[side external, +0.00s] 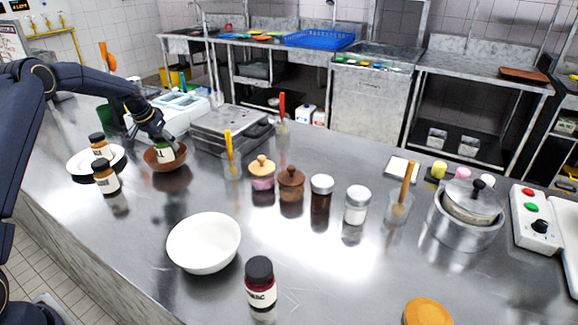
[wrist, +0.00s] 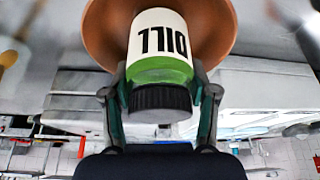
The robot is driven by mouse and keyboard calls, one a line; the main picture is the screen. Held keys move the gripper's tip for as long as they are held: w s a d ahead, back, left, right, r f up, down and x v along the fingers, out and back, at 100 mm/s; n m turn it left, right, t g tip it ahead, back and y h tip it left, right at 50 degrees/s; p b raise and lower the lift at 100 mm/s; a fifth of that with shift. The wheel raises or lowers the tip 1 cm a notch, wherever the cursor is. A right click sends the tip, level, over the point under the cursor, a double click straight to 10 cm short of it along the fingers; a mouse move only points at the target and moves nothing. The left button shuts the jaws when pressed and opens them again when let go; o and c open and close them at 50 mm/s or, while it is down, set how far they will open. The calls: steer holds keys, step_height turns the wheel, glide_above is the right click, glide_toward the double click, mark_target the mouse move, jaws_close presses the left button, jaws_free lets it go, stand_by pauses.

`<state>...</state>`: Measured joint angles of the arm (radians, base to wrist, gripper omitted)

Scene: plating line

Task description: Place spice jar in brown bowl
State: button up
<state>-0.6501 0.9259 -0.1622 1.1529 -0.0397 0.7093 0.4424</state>
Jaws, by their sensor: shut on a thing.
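The spice jar (wrist: 162,45) has a white label reading DILL, green contents and a dark lid. The wrist view shows it upside down, with my gripper (wrist: 160,95) shut on it near the lid. In the side view the jar (side external: 165,153) is at the brown bowl (side external: 166,164), inside or just above its rim. The bowl also shows behind the jar in the wrist view (wrist: 215,25). My gripper (side external: 160,138) is over the bowl in the side view. Whether the jar touches the bowl's bottom is hidden.
A white plate (side external: 77,163) with a jar (side external: 100,146) and another jar (side external: 106,178) stand left of the bowl. A steel container (side external: 222,130) is to its right. A white bowl (side external: 204,242) and a dark-lidded jar (side external: 260,285) stand nearer the front, with clear counter around.

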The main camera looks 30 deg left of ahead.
steer(key=shift+f, duration=0.45)
steer(key=shift+f, duration=0.15)
steer(key=o, duration=1.4)
steer(key=shift+c, duration=0.2)
